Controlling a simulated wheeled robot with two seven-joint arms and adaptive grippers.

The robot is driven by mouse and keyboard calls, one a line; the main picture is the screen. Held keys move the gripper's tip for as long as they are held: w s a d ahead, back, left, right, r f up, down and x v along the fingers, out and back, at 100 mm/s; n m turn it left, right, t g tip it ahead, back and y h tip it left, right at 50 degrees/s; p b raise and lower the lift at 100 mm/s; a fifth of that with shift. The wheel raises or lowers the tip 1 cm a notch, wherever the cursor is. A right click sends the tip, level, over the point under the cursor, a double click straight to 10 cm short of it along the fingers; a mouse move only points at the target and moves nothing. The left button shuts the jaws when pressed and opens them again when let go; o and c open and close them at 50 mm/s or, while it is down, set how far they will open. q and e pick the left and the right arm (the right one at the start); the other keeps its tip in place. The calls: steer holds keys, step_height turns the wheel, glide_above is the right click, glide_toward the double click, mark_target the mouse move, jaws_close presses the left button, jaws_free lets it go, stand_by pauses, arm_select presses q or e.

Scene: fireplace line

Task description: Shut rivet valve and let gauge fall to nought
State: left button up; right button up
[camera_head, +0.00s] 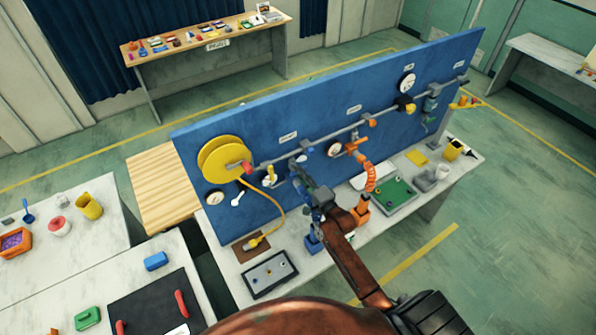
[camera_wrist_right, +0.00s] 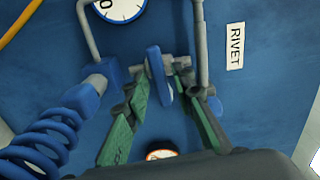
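On the blue panel, the rivet valve's blue handle (camera_wrist_right: 158,75) stands between my right gripper's green-padded fingers in the right wrist view, beside the RIVET label (camera_wrist_right: 235,45). My right gripper (camera_wrist_right: 162,88) is around the handle, with narrow gaps seen at its sides. In the head view, my right gripper (camera_head: 302,172) is at the panel and hides the valve. A white gauge (camera_wrist_right: 120,6) is cut off by the wrist view's top edge; a 0 shows but its needle cannot be read. My left gripper is not in view.
A blue coiled hose (camera_wrist_right: 38,140) hangs close beside my fingers. An orange coiled hose (camera_head: 370,177) and orange valve (camera_head: 354,147) are to the right. A yellow reel (camera_head: 222,158) is to the left. A black-rimmed tray (camera_head: 270,273) lies on the bench below.

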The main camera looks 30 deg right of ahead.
steer(key=s, duration=0.6)
steer(key=shift+d, duration=0.2)
steer(key=shift+s, duration=0.15)
steer(key=s, duration=1.1)
steer(key=shift+s+d, duration=0.4)
steer(key=shift+d, duration=0.05)
